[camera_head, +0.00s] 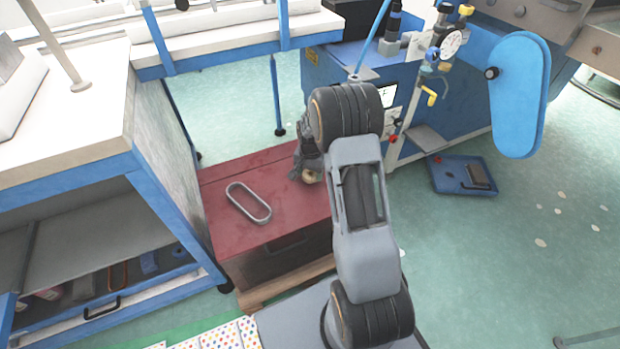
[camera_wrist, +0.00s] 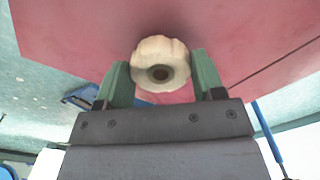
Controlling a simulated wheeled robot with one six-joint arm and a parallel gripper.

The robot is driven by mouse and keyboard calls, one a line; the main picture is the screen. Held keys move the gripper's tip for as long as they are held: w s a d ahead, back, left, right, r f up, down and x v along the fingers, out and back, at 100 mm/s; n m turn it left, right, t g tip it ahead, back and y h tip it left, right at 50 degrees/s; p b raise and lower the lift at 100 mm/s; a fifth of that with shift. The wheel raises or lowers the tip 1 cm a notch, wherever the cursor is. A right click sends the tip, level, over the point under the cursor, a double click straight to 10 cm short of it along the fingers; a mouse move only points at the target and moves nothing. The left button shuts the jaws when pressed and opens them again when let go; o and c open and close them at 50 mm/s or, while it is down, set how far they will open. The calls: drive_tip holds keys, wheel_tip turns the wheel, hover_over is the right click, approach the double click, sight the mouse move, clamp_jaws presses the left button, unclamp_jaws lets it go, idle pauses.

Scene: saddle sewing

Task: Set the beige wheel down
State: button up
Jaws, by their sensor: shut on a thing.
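The beige wheel (camera_wrist: 160,62) is a small scalloped knob with a dark hole in its middle, seen in the wrist view between the two green fingers. My gripper (camera_wrist: 160,82) is shut on it. My arm hides part of the box's right side.
A grey oval ring (camera_head: 248,203) lies on the left part of the red top. A white-topped blue bench (camera_head: 70,130) stands close at the left. A blue machine (camera_head: 340,75) with a gauge is behind. Bare red surface lies between ring and gripper.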

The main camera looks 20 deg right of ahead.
drive_tip(key=shift+f+b, duration=0.3)
drive_tip(key=shift+f, duration=0.8)
drive_tip(key=shift+f, duration=0.1)
drive_tip(key=o, duration=1)
wheel_tip(320, 180, up, 12)
drive_tip(key=p, duration=0.5)
drive_tip(key=s+a+r+n+t, duration=0.1)
drive_tip(key=s+a+r+n, duration=0.4)
drive_tip(key=s+r, duration=0.4)
drive_tip(key=s+a+r+n, duration=0.1)
drive_tip(key=s+a, duration=0.1)
drive_tip(key=s, duration=0.2)
drive_tip(key=s+a+r+n+t, duration=0.1)
drive_tip(key=s+a, duration=0.1)
drive_tip(key=s, duration=0.2)
drive_tip(key=s+a+r+n, duration=0.1)
drive_tip(key=s+r+n, duration=0.1)
drive_tip(key=s, duration=0.2)
drive_tip(key=shift+s+a+t, duration=0.35)
drive_tip(key=shift+a+t, duration=0.05)
